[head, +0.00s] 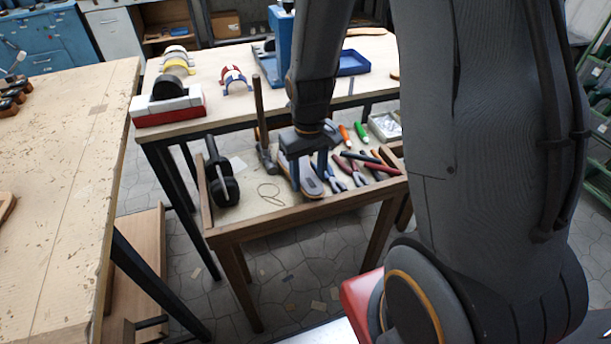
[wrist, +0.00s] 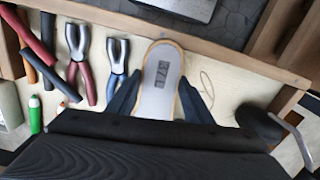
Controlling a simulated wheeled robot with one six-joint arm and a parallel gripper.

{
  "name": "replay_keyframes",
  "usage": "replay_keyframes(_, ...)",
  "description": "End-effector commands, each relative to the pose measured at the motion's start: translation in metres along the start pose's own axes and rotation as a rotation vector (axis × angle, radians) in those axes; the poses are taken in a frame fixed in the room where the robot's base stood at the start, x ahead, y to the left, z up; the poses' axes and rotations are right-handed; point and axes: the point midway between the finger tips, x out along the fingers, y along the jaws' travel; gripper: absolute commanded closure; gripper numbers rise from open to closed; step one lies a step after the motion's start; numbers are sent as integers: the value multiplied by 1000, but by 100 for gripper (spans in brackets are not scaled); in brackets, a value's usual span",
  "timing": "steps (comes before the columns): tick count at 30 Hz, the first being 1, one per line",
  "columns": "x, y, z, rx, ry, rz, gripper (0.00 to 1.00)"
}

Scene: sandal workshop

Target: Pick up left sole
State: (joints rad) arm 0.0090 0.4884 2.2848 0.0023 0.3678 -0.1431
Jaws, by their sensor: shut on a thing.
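The sole (wrist: 160,82) is light grey with a tan edge and a dark printed mark. In the wrist view it lies lengthwise between the two fingers of my gripper (wrist: 158,103). My gripper is shut on the sole's sides. In the head view my gripper (head: 309,172) points down over the small wooden table, with the sole (head: 311,184) between its fingers. The sole's near end is hidden behind the gripper body in the wrist view. I cannot tell whether the sole touches the tabletop.
The small table (head: 250,226) has a raised wooden rim. Pliers (head: 357,173) and other coloured-handled tools lie right of the gripper. A hammer (head: 262,130), a cord loop (head: 270,193) and black headphones (head: 221,173) are to its left. A blue tray (head: 352,64) sits on the bench behind.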

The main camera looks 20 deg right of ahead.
Motion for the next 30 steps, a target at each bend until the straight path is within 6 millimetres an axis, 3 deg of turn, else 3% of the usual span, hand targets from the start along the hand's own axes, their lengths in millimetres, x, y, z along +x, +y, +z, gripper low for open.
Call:
replay_keyframes(18, -82, 0, -1, 0, 3, 1, 82)
replay_keyframes(30, -95, 0, 0, 0, 0, 0, 82)
